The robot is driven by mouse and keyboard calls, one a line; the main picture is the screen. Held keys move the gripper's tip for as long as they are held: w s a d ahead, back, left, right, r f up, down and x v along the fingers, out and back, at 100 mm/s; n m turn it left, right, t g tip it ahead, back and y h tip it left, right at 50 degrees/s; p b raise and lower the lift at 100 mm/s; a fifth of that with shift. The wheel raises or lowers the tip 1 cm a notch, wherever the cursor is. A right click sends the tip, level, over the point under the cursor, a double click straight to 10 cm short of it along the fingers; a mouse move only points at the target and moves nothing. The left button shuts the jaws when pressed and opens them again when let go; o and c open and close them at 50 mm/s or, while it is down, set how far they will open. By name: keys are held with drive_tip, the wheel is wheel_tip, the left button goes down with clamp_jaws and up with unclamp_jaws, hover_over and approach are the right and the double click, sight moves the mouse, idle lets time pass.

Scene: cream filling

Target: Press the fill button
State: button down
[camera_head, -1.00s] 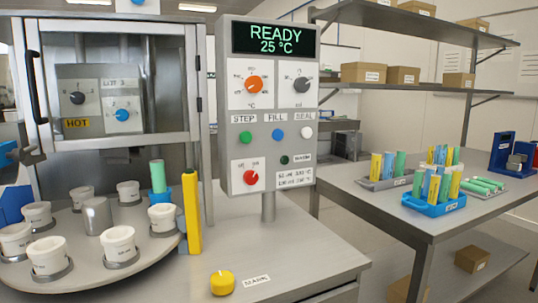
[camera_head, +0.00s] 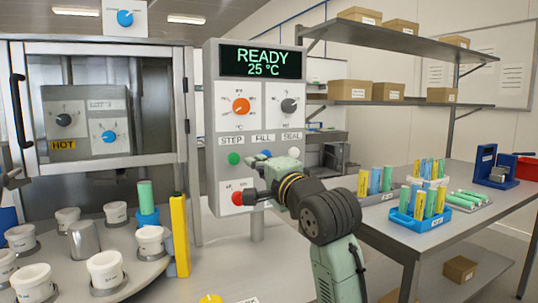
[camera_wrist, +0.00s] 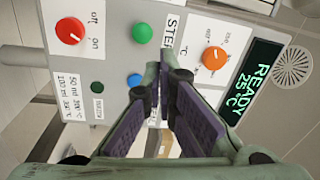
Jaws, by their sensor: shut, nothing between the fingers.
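The control panel (camera_head: 222,120) shows READY and 25 °C on its display (camera_head: 262,63). Its fill button, blue (camera_head: 265,154), sits under the FILL label (camera_head: 264,138), between the green step button (camera_head: 234,158) and the white seal button (camera_head: 294,152). My gripper (camera_head: 268,160) is shut and empty in front of the panel, its body covering part of the area below the buttons. In the wrist view the blue button (camera_wrist: 136,80) shows just left of the closed fingertips (camera_wrist: 162,72). Whether the tips touch the panel cannot be told. The fingers partly hide the FILL label there.
A red knob (camera_head: 238,198) is close beside my wrist. A turntable (camera_head: 140,275) with several white cups stands at left, near a yellow post (camera_head: 180,235). A side table (camera_head: 455,232) with coloured tubes is at right.

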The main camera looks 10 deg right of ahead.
sight(265, 153)
drive_tip(key=s+d+m+h, duration=0.1)
drive_tip(key=d+m+h, duration=0.1)
drive_tip(key=d, duration=0.5)
drive_tip(key=shift+d+f+m+g, duration=0.4)
drive_tip(key=shift+m, duration=0.2)
drive_tip(key=shift+w, duration=0.1)
drive_tip(key=p+x, duration=0.4)
drive_tip(key=x, duration=0.8)
drive_tip(key=shift+w+r, duration=0.15)
drive_tip(key=shift+w, duration=0.1)
drive_tip(key=shift+w+a+p, duration=0.25)
drive_tip(key=shift+w+p, duration=0.05)
drive_tip(key=shift+w, duration=0.35)
